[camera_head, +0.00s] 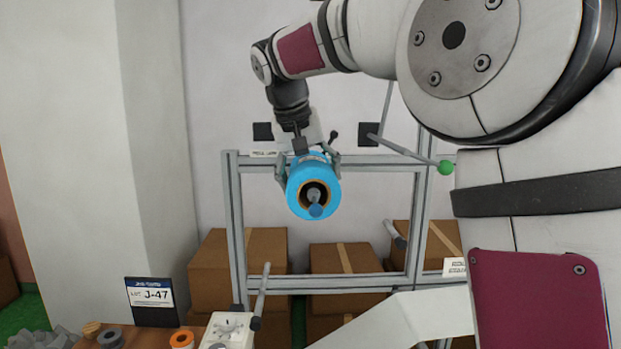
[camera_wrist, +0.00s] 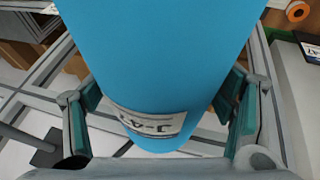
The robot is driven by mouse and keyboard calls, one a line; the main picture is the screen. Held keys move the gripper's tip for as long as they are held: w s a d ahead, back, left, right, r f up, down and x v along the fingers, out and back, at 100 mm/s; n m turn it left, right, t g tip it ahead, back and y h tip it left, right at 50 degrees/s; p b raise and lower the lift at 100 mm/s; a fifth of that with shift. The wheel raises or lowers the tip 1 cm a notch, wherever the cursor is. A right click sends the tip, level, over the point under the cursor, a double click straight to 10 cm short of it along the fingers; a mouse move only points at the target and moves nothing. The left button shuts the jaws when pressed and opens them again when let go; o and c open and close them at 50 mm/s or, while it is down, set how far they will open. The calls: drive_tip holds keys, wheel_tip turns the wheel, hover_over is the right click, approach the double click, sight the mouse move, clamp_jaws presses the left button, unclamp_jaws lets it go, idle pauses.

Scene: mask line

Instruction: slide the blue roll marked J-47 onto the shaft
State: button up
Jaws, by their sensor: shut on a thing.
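The blue roll (camera_head: 299,176) hangs in front of the metal frame in the head view, its open core facing the camera. A grey shaft with a blue tip (camera_head: 316,211) shows in the core and sticks out of the near end, so the roll appears to be around the shaft. How far along it sits is hard to tell. My gripper (camera_head: 308,164) is shut on the roll from above, one finger on each side. In the wrist view the roll (camera_wrist: 155,60) fills the middle between the fingers (camera_wrist: 160,110), with a white J-47 label showing.
A green-tipped shaft (camera_head: 445,167) sticks out at right on the metal frame (camera_head: 237,215). Other grey shafts (camera_head: 263,290) stick out lower down. Cardboard boxes (camera_head: 238,262) stand behind. A dark sign reading J-47 (camera_head: 152,300) stands on a wooden table with small rolls (camera_head: 182,340).

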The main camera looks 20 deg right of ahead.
drive_tip(key=shift+w+d, duration=0.1)
drive_tip(key=shift+w, duration=0.25)
drive_tip(key=shift+f, duration=0.55)
idle(0.7)
drive_tip(key=o, duration=1.5)
